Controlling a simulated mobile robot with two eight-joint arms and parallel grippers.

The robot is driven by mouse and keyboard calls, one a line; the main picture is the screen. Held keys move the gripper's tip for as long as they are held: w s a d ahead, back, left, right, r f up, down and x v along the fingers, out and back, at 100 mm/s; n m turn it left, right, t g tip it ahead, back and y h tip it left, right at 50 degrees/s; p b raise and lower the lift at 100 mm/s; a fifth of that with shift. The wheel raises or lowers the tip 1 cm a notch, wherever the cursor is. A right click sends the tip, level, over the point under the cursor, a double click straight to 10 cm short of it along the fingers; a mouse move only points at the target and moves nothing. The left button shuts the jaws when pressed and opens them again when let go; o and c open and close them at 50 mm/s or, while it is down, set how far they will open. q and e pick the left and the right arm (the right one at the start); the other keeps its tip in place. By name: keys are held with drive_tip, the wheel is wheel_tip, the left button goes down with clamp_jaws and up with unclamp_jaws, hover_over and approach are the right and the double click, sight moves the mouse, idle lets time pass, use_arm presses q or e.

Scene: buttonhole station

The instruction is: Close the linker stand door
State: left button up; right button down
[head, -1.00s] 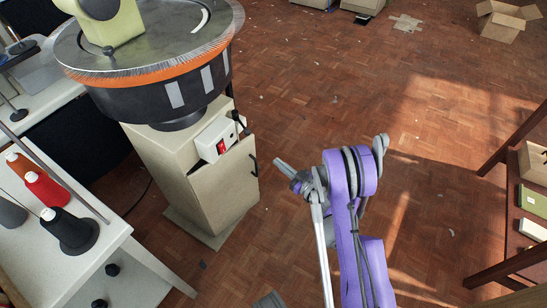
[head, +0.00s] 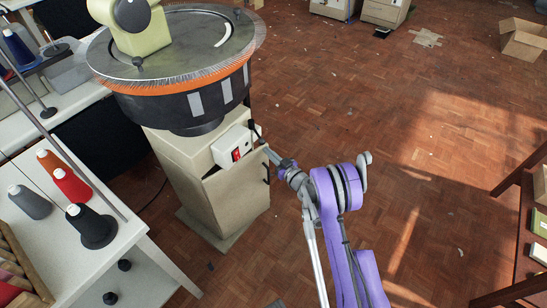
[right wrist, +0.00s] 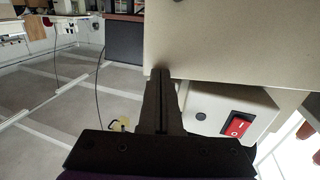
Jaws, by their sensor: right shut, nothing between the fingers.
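The linker stand (head: 172,158) is a beige cabinet under the round dial linker. Its beige door (head: 236,198), with a black handle at the right edge, looks slightly ajar, with a dark gap along its top. My right gripper (head: 266,151) is at the door's upper right corner, partly covering the handle. In the right wrist view the shut, empty fingers (right wrist: 161,76) reach the edge of a beige panel (right wrist: 235,40), seemingly the door; I cannot tell whether they touch it. My left gripper is not in view.
A white switch box with a red switch (head: 236,154) sits on the stand just above the door; it also shows beside the fingers in the right wrist view (right wrist: 238,124). A white table (head: 140,262) with thread cones stands at left.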

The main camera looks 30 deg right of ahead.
idle(0.3)
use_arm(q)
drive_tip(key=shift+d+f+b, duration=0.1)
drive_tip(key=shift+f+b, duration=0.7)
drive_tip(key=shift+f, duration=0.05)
use_arm(e)
drive_tip(key=w+a+n+g+y, duration=0.1)
drive_tip(key=w+n+y, duration=0.2)
drive_tip(key=w+y, duration=0.2)
drive_tip(key=w, duration=0.2)
drive_tip(key=shift+w, duration=0.35)
drive_tip(key=shift+r, duration=0.15)
